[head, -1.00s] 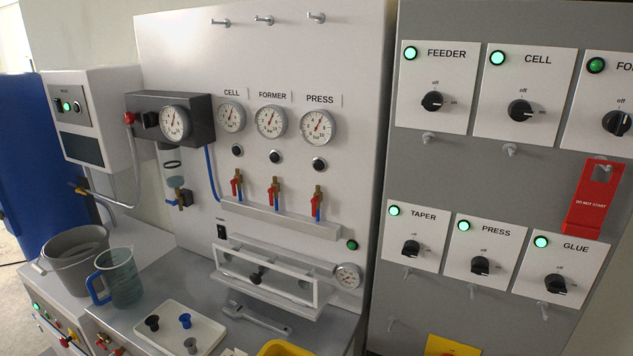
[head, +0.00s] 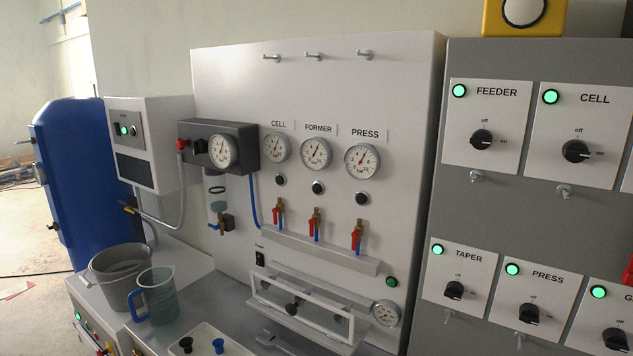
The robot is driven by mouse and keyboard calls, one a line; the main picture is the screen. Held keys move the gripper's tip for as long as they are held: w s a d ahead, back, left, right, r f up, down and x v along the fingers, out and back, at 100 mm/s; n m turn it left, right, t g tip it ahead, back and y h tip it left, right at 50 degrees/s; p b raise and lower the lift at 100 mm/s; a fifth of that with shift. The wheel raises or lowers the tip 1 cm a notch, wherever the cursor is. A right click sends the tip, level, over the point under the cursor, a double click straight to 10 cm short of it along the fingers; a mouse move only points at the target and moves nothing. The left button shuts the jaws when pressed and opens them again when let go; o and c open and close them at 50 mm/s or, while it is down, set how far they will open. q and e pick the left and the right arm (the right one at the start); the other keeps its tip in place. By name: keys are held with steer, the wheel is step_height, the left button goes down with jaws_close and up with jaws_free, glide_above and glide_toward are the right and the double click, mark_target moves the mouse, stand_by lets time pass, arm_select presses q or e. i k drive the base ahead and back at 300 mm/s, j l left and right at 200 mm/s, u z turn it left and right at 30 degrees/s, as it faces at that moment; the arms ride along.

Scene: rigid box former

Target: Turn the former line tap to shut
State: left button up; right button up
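The former line tap (head: 315,223) is the middle of three red-handled taps on the white panel. It sits below the FORMER gauge (head: 316,153) and a black knob (head: 317,187). Its red handle hangs down along the tap body, much like its neighbours. The cell tap (head: 278,213) is to its left and the press tap (head: 356,236) to its right. The former gauge needle points up and to the right of the dial's centre. Neither of my grippers shows in the head view.
A ledge (head: 318,252) runs under the taps. Below it are a clear-fronted frame (head: 300,312) and a small gauge (head: 385,313). A grey bucket (head: 118,270), a blue-handled jug (head: 156,296) and a white tray (head: 205,338) stand on the bench. A grey switch board (head: 480,205) is at right.

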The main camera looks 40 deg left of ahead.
mark_target(313, 220)
steer(key=j+u, duration=0.1)
steer(key=u, duration=0.65)
steer(key=j+u, duration=0.1)
steer(key=u, duration=0.25)
steer(key=i, duration=0.05)
